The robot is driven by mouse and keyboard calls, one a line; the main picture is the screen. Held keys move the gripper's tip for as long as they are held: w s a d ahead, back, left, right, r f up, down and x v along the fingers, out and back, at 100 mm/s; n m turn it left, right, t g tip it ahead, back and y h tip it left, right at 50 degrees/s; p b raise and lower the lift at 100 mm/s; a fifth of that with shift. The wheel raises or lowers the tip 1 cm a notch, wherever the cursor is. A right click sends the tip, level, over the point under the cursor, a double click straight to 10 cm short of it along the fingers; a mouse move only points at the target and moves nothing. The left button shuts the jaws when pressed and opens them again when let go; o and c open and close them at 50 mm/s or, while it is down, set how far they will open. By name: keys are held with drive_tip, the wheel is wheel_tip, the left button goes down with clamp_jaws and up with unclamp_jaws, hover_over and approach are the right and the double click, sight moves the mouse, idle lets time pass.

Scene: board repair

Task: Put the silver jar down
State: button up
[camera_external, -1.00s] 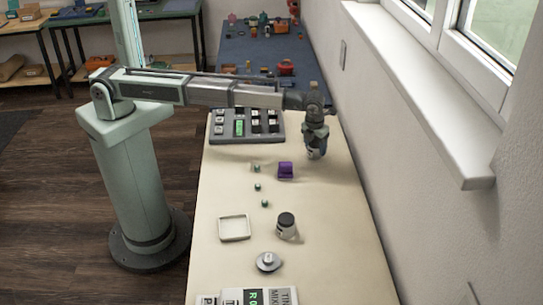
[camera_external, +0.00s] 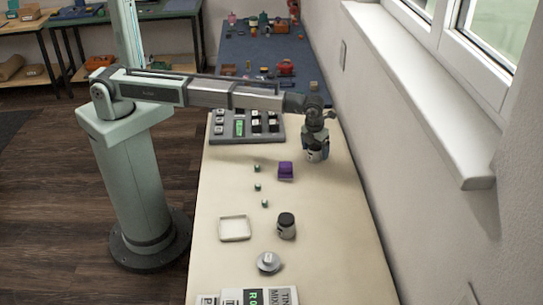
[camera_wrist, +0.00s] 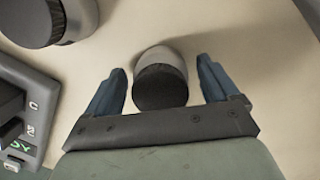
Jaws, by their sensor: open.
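The silver jar with a dark lid (camera_wrist: 162,78) stands between the two fingers of my gripper (camera_wrist: 162,88) in the wrist view. The fingers are open, with a gap on each side of the jar. In the external view my gripper (camera_external: 315,150) is low over the far right part of the cream table. The jar's pale side (camera_external: 314,156) shows below the fingers there, and it appears to be on the table top. The fingers partly hide it in that view.
A grey keypad panel (camera_external: 246,126) lies left of my gripper. A purple object (camera_external: 286,170) and several small green pieces are nearer. A second dark-lidded jar (camera_external: 286,225), a square white tray (camera_external: 234,229) and a grey round piece (camera_external: 269,262) stand nearer still.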

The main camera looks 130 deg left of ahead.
sight(313, 146)
drive_tip(key=shift+r, duration=0.1)
wheel_tip(313, 146, up, 12)
drive_tip(key=d, duration=0.1)
drive_tip(key=shift+d, duration=0.4)
drive_tip(key=shift+o, duration=0.4)
idle(1.2)
